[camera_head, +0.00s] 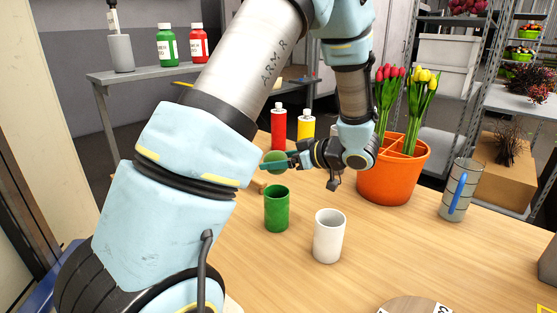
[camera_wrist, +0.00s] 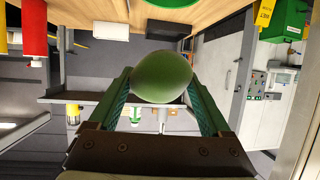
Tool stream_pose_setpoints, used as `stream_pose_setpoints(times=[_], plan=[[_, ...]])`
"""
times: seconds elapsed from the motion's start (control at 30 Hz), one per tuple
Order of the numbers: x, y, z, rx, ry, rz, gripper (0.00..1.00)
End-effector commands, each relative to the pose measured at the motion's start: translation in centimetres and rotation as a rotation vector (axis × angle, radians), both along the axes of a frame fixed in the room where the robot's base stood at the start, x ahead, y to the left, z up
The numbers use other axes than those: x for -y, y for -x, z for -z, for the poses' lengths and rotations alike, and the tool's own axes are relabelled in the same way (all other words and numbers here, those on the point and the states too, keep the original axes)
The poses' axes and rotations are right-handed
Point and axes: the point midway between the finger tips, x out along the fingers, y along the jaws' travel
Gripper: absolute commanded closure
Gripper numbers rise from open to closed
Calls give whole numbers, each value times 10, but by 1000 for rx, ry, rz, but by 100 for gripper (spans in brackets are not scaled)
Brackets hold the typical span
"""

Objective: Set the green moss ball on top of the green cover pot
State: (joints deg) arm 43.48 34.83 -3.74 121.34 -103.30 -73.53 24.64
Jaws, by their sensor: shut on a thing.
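The green moss ball (camera_head: 275,160) is held between the fingers of my gripper (camera_head: 280,163), above the table. In the wrist view the ball (camera_wrist: 162,73) sits between the two green fingertips of my gripper (camera_wrist: 162,90). The green cover pot (camera_head: 277,212) stands upright on the table, below the ball in the head view, with clear space between them. Its green rim shows at the top edge of the wrist view (camera_wrist: 160,2).
A white pot (camera_head: 329,240) stands right of the green pot. A red bottle (camera_head: 278,128) and a yellow bottle (camera_head: 306,124) stand behind. An orange bucket (camera_head: 392,178) holds tulips.

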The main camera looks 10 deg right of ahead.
Motion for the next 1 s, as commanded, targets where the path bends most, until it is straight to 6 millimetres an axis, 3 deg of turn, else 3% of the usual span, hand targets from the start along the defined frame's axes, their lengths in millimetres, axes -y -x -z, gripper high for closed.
stream_pose_setpoints(times=[0.2,1.0], plan=[[2,2,-2,-2,5,1,72],[2,1,48,-1,5,1,72]])
